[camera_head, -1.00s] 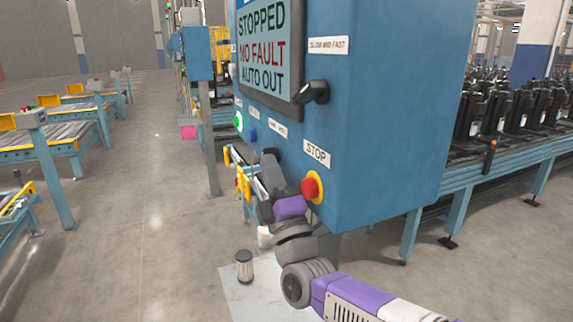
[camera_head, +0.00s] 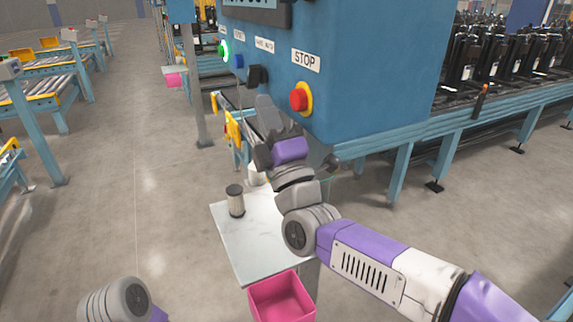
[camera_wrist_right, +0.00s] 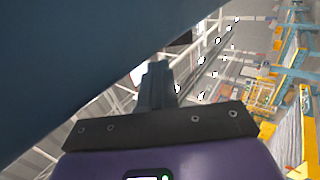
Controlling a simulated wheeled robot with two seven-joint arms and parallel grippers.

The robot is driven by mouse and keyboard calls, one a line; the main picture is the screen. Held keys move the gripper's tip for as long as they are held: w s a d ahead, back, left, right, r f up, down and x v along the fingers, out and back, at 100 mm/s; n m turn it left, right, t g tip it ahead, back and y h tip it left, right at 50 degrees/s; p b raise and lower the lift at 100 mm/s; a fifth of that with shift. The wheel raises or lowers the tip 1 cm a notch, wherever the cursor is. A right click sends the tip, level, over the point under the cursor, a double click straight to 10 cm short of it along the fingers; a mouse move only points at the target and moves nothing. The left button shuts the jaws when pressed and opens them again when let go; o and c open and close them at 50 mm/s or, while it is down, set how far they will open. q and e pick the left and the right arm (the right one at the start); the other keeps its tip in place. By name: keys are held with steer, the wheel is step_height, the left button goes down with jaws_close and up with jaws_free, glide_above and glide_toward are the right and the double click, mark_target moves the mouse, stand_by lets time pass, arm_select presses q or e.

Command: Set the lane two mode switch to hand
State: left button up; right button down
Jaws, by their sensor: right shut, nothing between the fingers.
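The blue control cabinet (camera_head: 375,75) fills the upper middle of the head view. On its front, a black switch (camera_head: 256,76) sits below a small label (camera_head: 264,44) that is hard to read. My right gripper (camera_head: 266,102) is shut and empty, with its fingertips just below the switch. I cannot tell whether they touch it. The wrist view shows the closed fingers (camera_wrist_right: 156,85) beside the dark blue cabinet side (camera_wrist_right: 90,55); the switch does not show clearly there. The switch's setting cannot be read. Only a part of my left arm shows at bottom left.
A red stop button (camera_head: 299,99) is right of the gripper, and a lit green button (camera_head: 223,50) and blue button (camera_head: 239,61) are left of the switch. A pale table (camera_head: 245,250) carries a dark-topped cylinder (camera_head: 235,201). A pink bin (camera_head: 282,298) stands in front.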

steer(key=v, duration=0.8)
steer(key=shift+s+d+r, duration=0.2)
steer(key=shift+s, duration=0.2)
